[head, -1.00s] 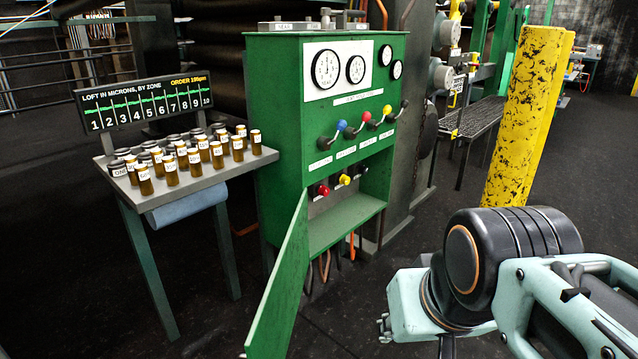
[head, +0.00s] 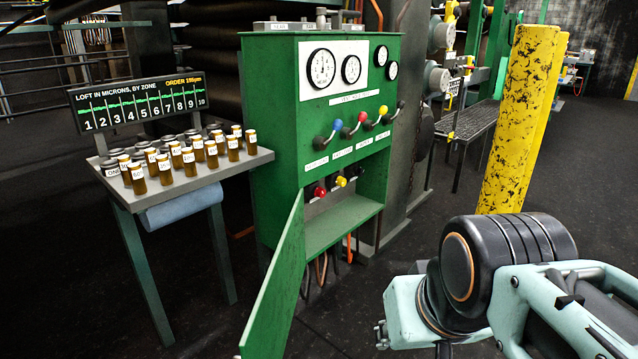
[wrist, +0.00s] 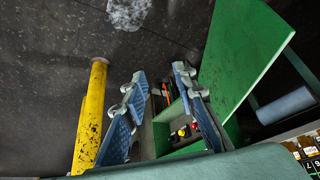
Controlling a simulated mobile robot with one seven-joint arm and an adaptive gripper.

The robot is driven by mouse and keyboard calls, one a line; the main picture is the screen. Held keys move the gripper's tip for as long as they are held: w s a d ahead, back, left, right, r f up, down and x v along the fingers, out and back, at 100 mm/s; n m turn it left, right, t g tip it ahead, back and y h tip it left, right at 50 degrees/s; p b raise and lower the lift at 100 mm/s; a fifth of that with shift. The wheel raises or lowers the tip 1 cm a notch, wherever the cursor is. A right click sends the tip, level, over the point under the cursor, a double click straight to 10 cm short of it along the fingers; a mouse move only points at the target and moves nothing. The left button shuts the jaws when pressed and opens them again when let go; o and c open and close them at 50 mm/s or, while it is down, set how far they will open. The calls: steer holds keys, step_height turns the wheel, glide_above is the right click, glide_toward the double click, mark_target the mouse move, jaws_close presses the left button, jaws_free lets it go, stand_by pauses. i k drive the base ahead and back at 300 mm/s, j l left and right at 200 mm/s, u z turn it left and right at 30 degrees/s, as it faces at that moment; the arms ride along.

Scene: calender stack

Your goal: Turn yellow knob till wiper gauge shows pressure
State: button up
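A yellow knob (head: 341,181) sits in the open lower bay of a green cabinet (head: 283,120), right of a red knob (head: 319,191). The yellow knob also shows in the wrist view (wrist: 182,132), partly framed by my fingers. Above the bay are levers with blue, red and yellow (head: 382,110) ends. Several round gauges, one large one at the left (head: 321,69), are on the upper panel; their labels and readings are too small to read. My gripper (wrist: 158,82) is open and empty, apart from the knobs. Its fingers are not clearly visible in the head view.
The cabinet's green door (head: 277,290) stands open toward me; it also shows in the wrist view (wrist: 243,70). A table (head: 196,182) with several amber bottles stands left. A yellow post (head: 518,120) stands right. The dark floor (head: 350,310) before the cabinet is clear.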

mark_target(340, 181)
steer(key=i+l+u, duration=0.45)
steer(key=i+l, duration=0.5)
steer(key=i, duration=0.15)
